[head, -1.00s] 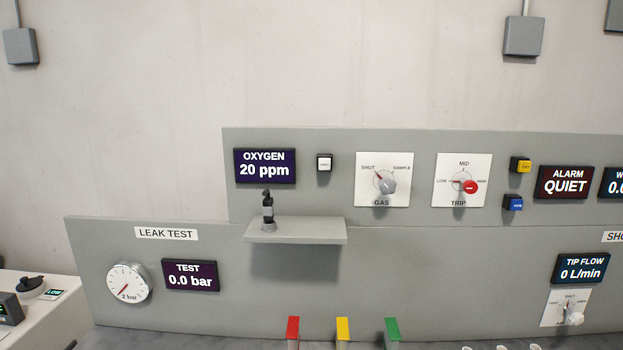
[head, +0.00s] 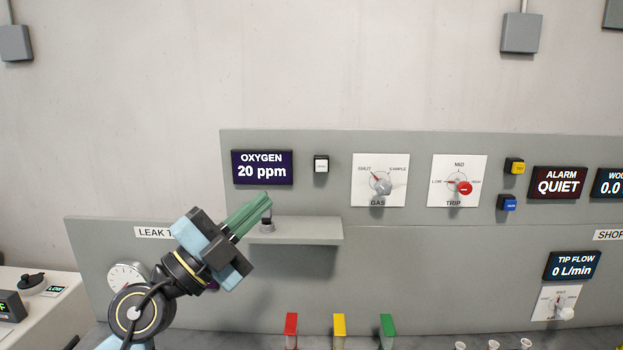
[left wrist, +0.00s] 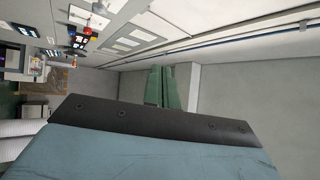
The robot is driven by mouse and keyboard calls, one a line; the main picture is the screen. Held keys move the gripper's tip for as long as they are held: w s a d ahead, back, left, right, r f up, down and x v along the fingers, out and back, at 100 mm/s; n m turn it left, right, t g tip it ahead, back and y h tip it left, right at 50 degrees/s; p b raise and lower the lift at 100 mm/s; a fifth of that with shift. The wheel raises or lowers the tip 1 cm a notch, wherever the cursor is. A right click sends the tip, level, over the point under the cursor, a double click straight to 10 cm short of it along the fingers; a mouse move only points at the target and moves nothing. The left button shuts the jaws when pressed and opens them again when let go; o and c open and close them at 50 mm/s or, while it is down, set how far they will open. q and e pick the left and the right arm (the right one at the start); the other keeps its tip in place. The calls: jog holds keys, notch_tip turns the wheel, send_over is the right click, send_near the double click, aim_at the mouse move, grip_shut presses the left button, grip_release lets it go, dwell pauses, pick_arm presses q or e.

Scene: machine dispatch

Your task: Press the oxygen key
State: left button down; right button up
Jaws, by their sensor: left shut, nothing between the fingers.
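The oxygen key is a small white square button (head: 321,164) in a black frame on the grey panel, just right of the oxygen display (head: 262,167), which reads 20 ppm. My left gripper (head: 265,202) is shut and empty, its green fingers pointing up and right. In the head view its tips are below and left of the white key, apart from it. The fingers also show in the left wrist view (left wrist: 162,88). The gripper hides most of a small black object on the shelf. My right gripper is not in view.
A grey shelf (head: 310,232) juts out below the key. The gas dial (head: 380,182) and trip dial (head: 459,184) are to the right of the key. Yellow (head: 515,166) and blue (head: 507,203) buttons sit beyond them. Red, yellow and green tabs stand below.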

pick_arm(q)
jog(key=w+m+g+y, duration=0.2)
jog(key=y, duration=0.1)
jog(key=w+r+m+g+y, duration=0.1)
jog(key=w, duration=0.1)
jog(key=shift+w+d+r, duration=0.1)
jog(key=shift+d, duration=0.3)
jog(key=shift+d, duration=0.1)
jog(key=p, duration=0.3)
send_near(326, 167)
jog(key=w+d, duration=0.2)
jog(key=d, duration=0.2)
jog(key=shift+w+d+r, duration=0.1)
jog(key=shift+w, duration=0.4)
jog(key=shift+w+d+r, duration=0.1)
jog(key=shift+w, duration=0.4)
